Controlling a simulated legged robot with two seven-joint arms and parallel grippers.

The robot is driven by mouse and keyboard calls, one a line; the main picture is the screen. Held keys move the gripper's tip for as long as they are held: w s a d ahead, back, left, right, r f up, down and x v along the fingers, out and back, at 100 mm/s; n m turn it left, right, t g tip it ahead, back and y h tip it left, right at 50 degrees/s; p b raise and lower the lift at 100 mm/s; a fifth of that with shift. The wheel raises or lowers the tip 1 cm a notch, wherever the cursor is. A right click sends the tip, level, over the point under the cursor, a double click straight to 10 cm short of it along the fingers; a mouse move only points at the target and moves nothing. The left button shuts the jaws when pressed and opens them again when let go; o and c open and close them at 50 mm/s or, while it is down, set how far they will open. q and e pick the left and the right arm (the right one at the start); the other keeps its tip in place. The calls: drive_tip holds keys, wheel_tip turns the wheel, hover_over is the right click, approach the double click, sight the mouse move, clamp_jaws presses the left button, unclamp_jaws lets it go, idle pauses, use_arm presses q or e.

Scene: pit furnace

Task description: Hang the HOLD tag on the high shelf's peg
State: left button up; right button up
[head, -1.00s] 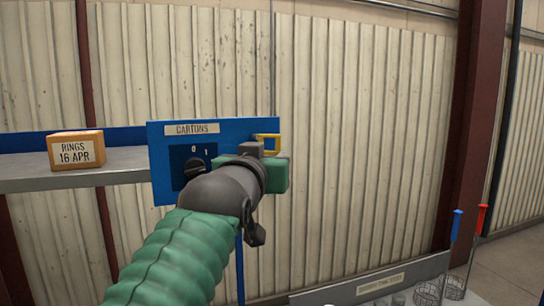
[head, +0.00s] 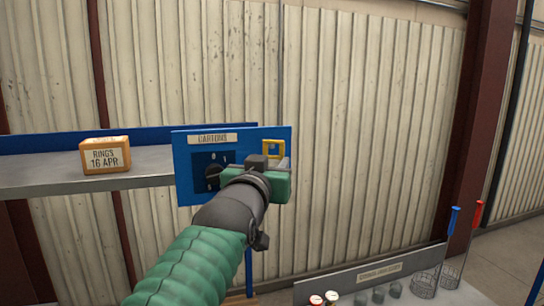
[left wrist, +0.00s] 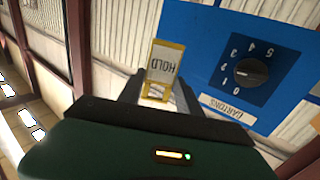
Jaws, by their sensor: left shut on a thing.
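The HOLD tag, a pale card in a yellow frame, shows in the left wrist view (left wrist: 165,66), gripped between my left gripper's fingers (left wrist: 160,97). In the head view its yellow frame (head: 273,149) stands above my left gripper (head: 268,166), in front of the right part of a blue CARTONS panel (head: 183,165). The gripper is shut on the tag and hides part of the panel. The high shelf (head: 45,181) runs in from the left to the panel. I cannot make out a peg in either view. My right gripper is not in view.
An orange RINGS 16 APR box (head: 106,155) sits on the shelf. The panel has a black dial (left wrist: 251,71). Below right are a bench (head: 335,290) with small pieces and wire baskets (head: 424,285) with blue and red handles. The air right of the panel is clear.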

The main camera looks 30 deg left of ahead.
use_arm(q)
drive_tip(key=shift+d+r+p, duration=0.25)
drive_tip(key=shift+d+p, duration=0.05)
drive_tip(key=shift+w+d+f, duration=0.15)
drive_tip(key=shift+d, duration=0.1)
drive_tip(key=w+a+p, duration=0.1)
drive_tip(key=w+a, duration=0.1)
drive_tip(key=w+a+f+p, duration=0.1)
drive_tip(key=w+a, duration=0.1)
drive_tip(key=w, duration=0.1)
drive_tip(key=shift+w+a+f, duration=0.15)
drive_tip(key=shift+a+f, duration=0.05)
drive_tip(key=shift+a, duration=0.1)
drive_tip(key=shift+a+f, duration=0.15)
drive_tip(key=shift+a, duration=0.15)
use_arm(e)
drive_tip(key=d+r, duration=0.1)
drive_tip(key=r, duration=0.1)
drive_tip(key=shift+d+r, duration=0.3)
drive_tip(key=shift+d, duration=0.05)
